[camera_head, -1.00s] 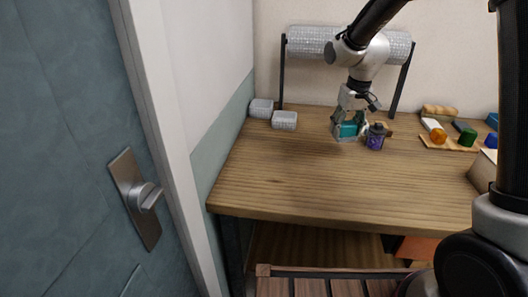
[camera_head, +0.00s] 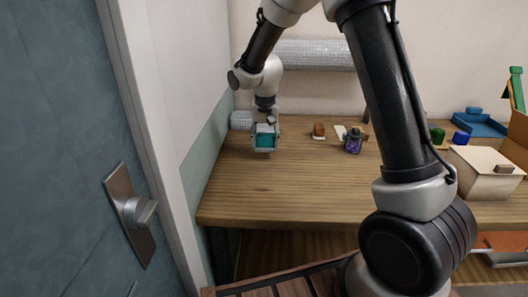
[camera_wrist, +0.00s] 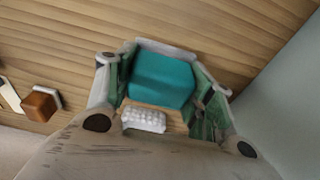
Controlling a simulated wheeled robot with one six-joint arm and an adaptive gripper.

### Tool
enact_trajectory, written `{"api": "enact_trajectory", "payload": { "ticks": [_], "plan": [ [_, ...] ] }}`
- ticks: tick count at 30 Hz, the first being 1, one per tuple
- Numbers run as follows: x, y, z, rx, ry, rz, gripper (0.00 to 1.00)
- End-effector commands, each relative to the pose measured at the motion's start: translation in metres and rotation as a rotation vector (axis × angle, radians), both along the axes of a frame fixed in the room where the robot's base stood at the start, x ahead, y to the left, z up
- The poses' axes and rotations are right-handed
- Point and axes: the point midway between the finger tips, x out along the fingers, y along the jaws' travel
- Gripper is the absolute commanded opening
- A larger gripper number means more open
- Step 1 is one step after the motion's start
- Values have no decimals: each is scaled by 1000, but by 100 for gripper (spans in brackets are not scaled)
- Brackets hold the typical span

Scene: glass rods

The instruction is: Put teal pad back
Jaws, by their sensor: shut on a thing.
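The teal pad (camera_head: 264,141) is a small block held between the fingers of my gripper (camera_head: 265,146) at the left of the wooden table. In the wrist view the teal pad (camera_wrist: 162,80) fills the space between the two fingers of my gripper (camera_wrist: 165,90). My gripper is shut on it. I cannot tell whether the pad touches the table. A whitish bubble-wrapped pad (camera_head: 241,120) lies just behind and left of my gripper.
A brown block (camera_head: 318,130) and a purple jar (camera_head: 353,143) stand right of my gripper. A bubble-wrap roll (camera_head: 315,55) hangs at the back. The wall (camera_head: 190,80) is close on the left. The table front (camera_head: 275,190) is clear. A cardboard box (camera_head: 487,172) stands at right.

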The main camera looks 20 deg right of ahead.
Motion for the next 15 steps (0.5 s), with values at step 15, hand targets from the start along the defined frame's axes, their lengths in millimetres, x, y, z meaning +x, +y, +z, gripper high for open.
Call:
{"api": "enact_trajectory", "payload": {
  "ticks": [15],
  "plan": [
    [1,0,-43,1,-2,2,18]
  ]
}}
